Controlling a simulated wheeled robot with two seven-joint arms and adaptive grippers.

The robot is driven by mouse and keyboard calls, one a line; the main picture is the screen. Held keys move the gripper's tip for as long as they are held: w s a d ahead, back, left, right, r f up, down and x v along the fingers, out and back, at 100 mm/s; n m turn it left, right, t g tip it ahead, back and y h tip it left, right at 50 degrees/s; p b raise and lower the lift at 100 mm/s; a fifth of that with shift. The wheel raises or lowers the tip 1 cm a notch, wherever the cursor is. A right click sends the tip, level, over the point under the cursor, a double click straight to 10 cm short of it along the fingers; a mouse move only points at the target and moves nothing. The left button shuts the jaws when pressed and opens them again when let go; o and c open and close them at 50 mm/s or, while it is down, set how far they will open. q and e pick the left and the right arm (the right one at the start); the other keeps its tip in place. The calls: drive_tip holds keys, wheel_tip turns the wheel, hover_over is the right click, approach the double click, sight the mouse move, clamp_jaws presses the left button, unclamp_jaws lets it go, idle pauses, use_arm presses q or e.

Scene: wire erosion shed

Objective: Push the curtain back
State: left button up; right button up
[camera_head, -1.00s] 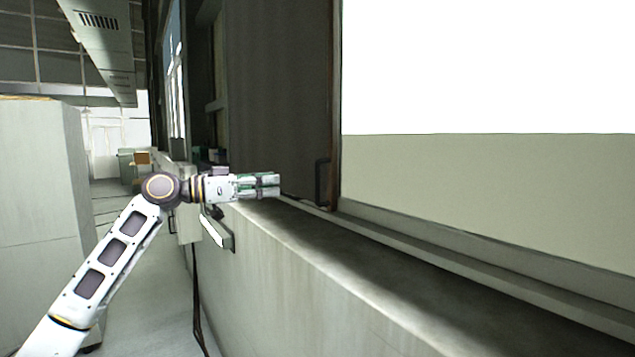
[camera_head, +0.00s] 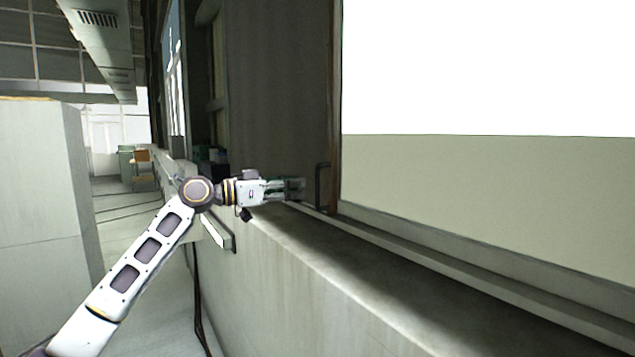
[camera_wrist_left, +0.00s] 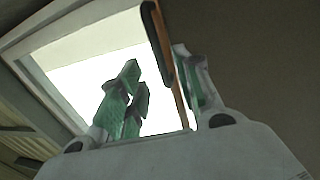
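The curtain (camera_head: 275,95) is a dark brown, flat panel standing at the left of the bright window opening. It has a wooden right edge and a dark upright bar handle (camera_head: 320,187) low beside that edge. My left gripper (camera_head: 303,188) is in front of the panel's lower part, with its fingertips just left of the handle. In the left wrist view, the green-padded fingers (camera_wrist_left: 158,85) are apart, and the handle (camera_wrist_left: 158,45) shows between them, nearer the right finger. Contact cannot be told. My right gripper is not in view.
A concrete sill (camera_head: 330,255) with a track runs below the curtain and window. A metal bracket (camera_head: 216,232) sticks out from the wall below my left wrist. A pale cabinet (camera_head: 45,190) stands at the left, with open floor between it and the wall.

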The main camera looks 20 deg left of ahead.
sight(317, 204)
use_arm(q)
drive_tip(key=p+x, duration=0.2)
drive_tip(key=x, duration=0.5)
drive_tip(key=shift+d, duration=0.1)
clamp_jaws()
idle(0.4)
